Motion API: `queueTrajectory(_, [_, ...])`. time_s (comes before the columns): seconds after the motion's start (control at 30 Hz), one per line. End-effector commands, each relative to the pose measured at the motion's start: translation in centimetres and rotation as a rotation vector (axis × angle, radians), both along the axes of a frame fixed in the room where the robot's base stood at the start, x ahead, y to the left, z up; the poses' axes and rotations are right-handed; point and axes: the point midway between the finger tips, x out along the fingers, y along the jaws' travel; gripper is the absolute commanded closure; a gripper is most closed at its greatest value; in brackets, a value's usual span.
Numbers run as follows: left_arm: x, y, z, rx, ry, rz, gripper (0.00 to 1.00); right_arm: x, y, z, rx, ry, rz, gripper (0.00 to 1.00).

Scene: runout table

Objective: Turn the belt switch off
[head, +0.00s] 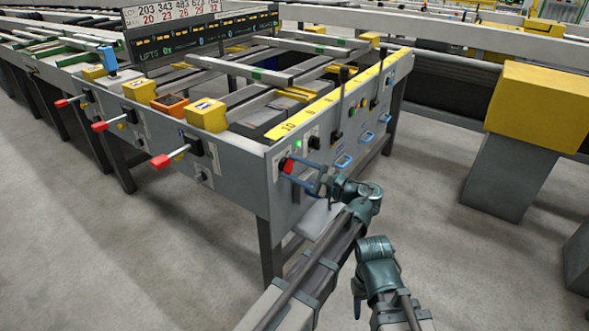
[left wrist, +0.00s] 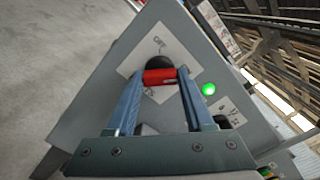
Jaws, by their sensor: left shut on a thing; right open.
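The belt switch, a red handle (head: 287,166) on a dark round base with a pale plate, is on the near end of the grey panel in the head view. In the left wrist view the red handle (left wrist: 159,76) lies crosswise between the two blue fingertips. My left gripper (head: 287,171) is shut on this handle. A green lamp (head: 298,143) beside the switch is lit; it also shows in the left wrist view (left wrist: 208,89). My right gripper (head: 358,297) is low in the head view, open, away from the panel and partly hidden by its own wrist.
Several red-tipped levers (head: 161,161) stick out from the panel's left face. Blue handles (head: 343,161) and black levers (head: 341,90) line the right face. A yellow box on a grey post (head: 538,105) stands at right. Floor between is clear.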

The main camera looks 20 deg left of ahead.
Motion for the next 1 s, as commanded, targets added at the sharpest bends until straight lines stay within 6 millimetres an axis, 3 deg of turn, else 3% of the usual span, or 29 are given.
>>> queueTrajectory(1.0, [-0.08,-0.01,-0.07,-0.319,-0.874,0.001,1.00,0.00,0.00,-0.02,0.000,0.000,0.000,0.50])
